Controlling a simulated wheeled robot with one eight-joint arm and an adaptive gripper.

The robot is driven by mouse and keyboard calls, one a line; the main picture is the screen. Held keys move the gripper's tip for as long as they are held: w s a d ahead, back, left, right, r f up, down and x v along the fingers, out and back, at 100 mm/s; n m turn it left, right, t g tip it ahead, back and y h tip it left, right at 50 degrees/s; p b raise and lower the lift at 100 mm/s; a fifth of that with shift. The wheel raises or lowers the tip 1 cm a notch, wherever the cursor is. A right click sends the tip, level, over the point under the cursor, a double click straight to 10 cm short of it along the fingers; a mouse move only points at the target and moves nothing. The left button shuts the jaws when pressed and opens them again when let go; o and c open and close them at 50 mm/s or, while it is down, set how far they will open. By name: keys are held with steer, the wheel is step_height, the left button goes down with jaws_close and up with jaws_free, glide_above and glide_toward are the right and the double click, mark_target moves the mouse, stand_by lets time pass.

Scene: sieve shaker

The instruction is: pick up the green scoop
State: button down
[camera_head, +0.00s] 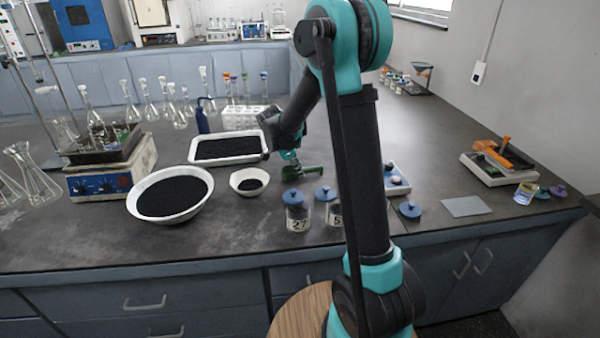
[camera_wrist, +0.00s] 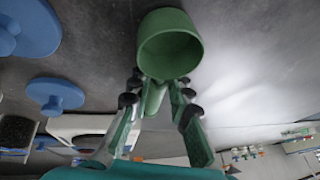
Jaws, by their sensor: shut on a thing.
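The green scoop (camera_wrist: 170,45) shows large in the wrist view, its round cup toward the top and its handle running down between my fingers. My gripper (camera_wrist: 160,92) is shut on the handle just below the cup. In the head view the green scoop (camera_head: 302,171) is small, at the end of my arm, just above or on the dark bench top; I cannot tell whether it touches. My gripper (camera_head: 291,158) is partly hidden there by my own arm.
A small white bowl (camera_head: 240,189) of black grains stands left of the scoop, with a larger white bowl (camera_head: 133,204) beyond it. Lidded jars (camera_head: 298,212) stand in front. A white tray (camera_head: 196,160) lies behind. A blue lid (camera_head: 410,210) lies to the right.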

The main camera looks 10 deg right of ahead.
step_height(320, 180, up, 20)
stand_by(0.6)
